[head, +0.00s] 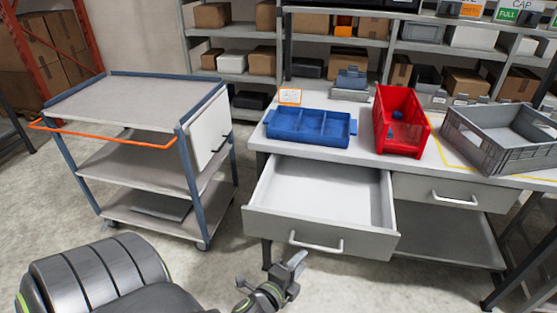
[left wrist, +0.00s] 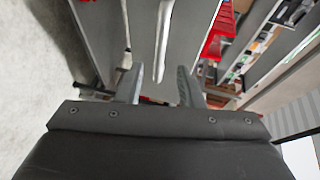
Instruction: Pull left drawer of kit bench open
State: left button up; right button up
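The left drawer (head: 320,202) of the kit bench (head: 350,153) is pulled well out, and its pale inside is empty. Its bar handle (head: 316,245) is on the front panel. My left gripper (head: 294,266) is just in front of and below the handle. In the left wrist view its two fingers (left wrist: 159,86) stand apart with nothing between them. The handle also shows there (left wrist: 163,42), ahead of the fingertips and apart from them. My right gripper is not in view.
A blue divided tray (head: 310,137), a red bin (head: 402,137) and a grey crate (head: 470,145) stand on the bench. The right drawer (head: 450,191) is shut. A cart (head: 130,100) stands to the left. Open floor lies before the bench.

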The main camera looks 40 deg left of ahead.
pick_arm(q)
jog(key=v, duration=0.9)
jog(key=shift+s, duration=0.25)
